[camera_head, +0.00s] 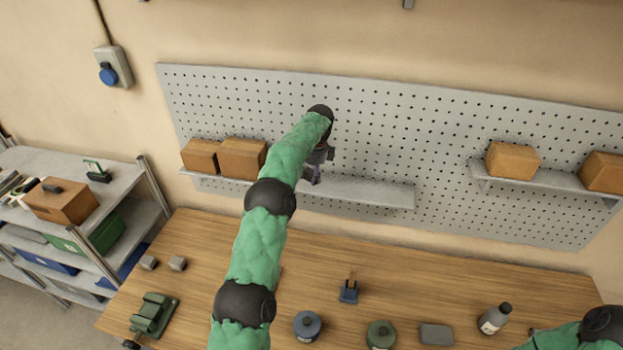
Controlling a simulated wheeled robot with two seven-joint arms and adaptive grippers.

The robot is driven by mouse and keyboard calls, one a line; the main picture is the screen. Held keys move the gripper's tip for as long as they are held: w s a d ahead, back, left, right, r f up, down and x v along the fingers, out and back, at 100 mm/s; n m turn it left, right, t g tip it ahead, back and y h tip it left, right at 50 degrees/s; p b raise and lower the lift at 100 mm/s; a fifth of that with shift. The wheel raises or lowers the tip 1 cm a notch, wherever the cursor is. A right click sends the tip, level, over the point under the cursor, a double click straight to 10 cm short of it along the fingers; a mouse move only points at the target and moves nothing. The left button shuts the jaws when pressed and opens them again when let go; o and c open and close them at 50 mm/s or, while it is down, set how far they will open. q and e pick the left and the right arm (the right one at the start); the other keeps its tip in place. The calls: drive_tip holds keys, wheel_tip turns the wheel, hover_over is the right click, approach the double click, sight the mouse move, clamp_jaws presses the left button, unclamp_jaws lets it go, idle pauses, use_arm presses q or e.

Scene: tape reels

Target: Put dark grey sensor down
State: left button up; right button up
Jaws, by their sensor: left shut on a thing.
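My left gripper (316,172) is at the pegboard's middle shelf (365,192), at the end of my green arm. It is shut on a small dark thing, which I take to be the dark grey sensor. The thing is mostly hidden by the gripper and too small to make out. I cannot tell whether it touches the shelf. My right arm shows only at the bottom right corner, and its gripper is out of view.
Two cardboard boxes (241,158) stand on the middle shelf's left end; its right part is bare. More boxes (512,159) stand on the right shelf. The wooden table (420,280) below holds a blue reel (307,325), a green reel (380,334), a grey block (436,334) and a bottle (494,319).

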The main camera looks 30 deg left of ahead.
sight(311, 190)
use_arm(q)
drive_tip(key=shift+w+a+f+p, duration=0.25)
drive_tip(key=shift+w+f+p, duration=0.55)
drive_tip(key=shift+f, duration=0.25)
wheel_tip(311, 190, down, 3)
drive_tip(key=shift+r+p, duration=0.1)
drive_tip(key=shift+p, duration=0.35)
drive_tip(key=shift+f, duration=0.25)
drive_tip(key=o, duration=1.2)
drive_tip(key=shift+o, duration=0.2)
drive_tip(key=shift+s+d+r+b, duration=0.1)
drive_tip(key=shift+d+r+b, duration=0.15)
drive_tip(key=shift+r, duration=1.7)
drive_tip(key=shift+d+r+b, duration=0.1)
drive_tip(key=shift+d+r, duration=0.2)
drive_tip(key=shift+r, duration=1.6)
